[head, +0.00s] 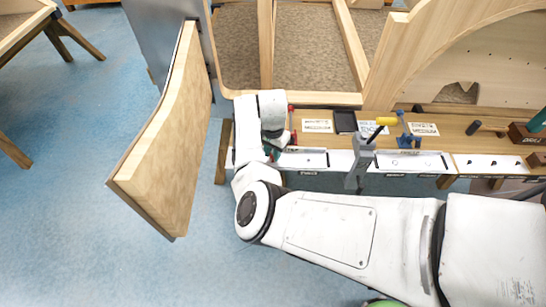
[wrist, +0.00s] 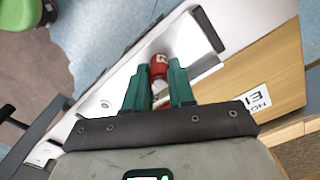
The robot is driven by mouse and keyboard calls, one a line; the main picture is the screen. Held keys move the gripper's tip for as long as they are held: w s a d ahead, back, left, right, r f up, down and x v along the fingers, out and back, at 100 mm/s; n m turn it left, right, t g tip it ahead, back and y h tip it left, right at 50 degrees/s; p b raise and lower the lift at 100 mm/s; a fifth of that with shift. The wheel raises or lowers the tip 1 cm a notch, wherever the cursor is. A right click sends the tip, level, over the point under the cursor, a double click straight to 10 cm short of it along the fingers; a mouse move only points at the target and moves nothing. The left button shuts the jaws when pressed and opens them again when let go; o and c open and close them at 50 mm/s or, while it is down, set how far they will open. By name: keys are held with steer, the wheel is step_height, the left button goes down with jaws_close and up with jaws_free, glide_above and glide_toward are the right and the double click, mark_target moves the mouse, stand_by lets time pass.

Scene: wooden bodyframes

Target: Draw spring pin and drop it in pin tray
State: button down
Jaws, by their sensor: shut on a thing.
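In the wrist view, my gripper (wrist: 159,82) has its green fingers shut on a red cylindrical piece, which I take to be the spring pin (wrist: 158,66). The pin's red end, with a pale mark on it, shows between the fingertips over a white metal strip (wrist: 124,75). I cannot tell whether it is still seated in something. In the head view, my gripper (head: 271,150) points down at the left end of the bench, partly hidden by my wrist. A small dark tray (head: 345,122) lies on the bench to its right; I cannot tell whether it is the pin tray.
A tilted wooden panel (head: 168,140) stands left of my arm. A wooden bodyframe (head: 355,50) rises behind the bench. Blue floor on the left is open.

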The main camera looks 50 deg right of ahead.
steer(key=shift+r+p, duration=0.7)
stand_by(0.6)
steer(key=shift+r+p, duration=1.6)
